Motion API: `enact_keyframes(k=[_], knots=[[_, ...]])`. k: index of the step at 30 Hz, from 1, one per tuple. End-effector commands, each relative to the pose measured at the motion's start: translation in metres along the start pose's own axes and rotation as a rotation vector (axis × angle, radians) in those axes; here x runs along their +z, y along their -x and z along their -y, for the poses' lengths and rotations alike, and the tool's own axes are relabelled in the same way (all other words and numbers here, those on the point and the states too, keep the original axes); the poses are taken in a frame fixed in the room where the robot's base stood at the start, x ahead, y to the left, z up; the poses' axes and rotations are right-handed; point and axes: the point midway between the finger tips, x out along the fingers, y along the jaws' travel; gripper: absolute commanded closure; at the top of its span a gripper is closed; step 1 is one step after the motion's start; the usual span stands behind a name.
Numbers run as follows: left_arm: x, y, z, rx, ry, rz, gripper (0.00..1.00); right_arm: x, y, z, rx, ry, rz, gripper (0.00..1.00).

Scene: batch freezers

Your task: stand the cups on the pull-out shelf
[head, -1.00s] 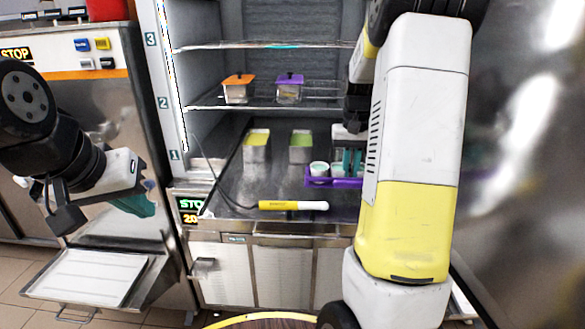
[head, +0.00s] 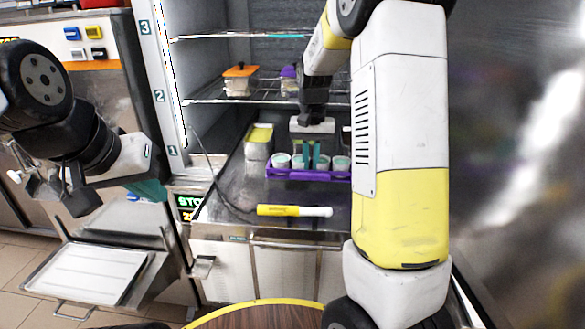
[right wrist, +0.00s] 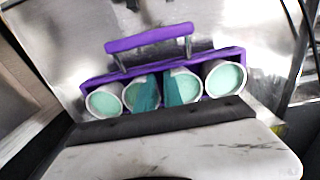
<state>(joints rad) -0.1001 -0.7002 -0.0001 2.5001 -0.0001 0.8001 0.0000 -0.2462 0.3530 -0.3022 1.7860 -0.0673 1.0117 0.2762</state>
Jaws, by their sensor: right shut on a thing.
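Several white cups with pale green contents stand in a row in a purple carrier (head: 290,174) over the steel counter. One cup (head: 281,160) is at its left end, and the row also shows in the right wrist view (right wrist: 225,78). My right gripper (head: 310,155) points down at the middle of the carrier, its teal fingers close together between the middle cups. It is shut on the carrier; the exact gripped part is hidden. A flat pull-out shelf (head: 92,274) with a front handle is at lower left. My left gripper (head: 148,190) hangs above it, its finger gap unclear.
A yellow-topped tin (head: 258,142) stands left of the carrier. A yellow-and-white tool (head: 295,211) with a cable lies along the counter's front. Lidded containers, one orange-lidded (head: 240,72), sit on the wire rack above. A round wooden table edge (head: 255,315) is at the bottom.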

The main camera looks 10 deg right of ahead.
Motion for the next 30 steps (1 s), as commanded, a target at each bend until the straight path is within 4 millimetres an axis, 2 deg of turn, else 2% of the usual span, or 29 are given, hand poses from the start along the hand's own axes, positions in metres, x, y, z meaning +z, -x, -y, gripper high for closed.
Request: enact_keyframes(k=[9, 15, 26, 27, 30], knots=[[0.000, 0.000, 0.000, 0.000, 0.000, 0.000, 1.00, 0.000, -0.006, 0.024, 0.001, -0.001, 0.001, 1.00], [0.000, 0.000, 0.000, 0.000, 0.000, 0.000, 1.00, 0.000, -0.036, 0.022, 0.000, -0.002, 0.001, 1.00], [0.000, 0.000, 0.000, 0.000, 0.000, 0.000, 1.00, 0.000, -0.039, 0.022, -0.001, -0.001, -0.001, 1.00], [0.000, 0.000, 0.000, 0.000, 0.000, 0.000, 1.00, 0.000, -0.040, 0.022, -0.001, -0.001, -0.001, 0.83], [0.000, 0.000, 0.000, 0.000, 0.000, 0.000, 1.00, 0.000, -0.039, 0.022, -0.001, -0.001, -0.001, 0.67]])
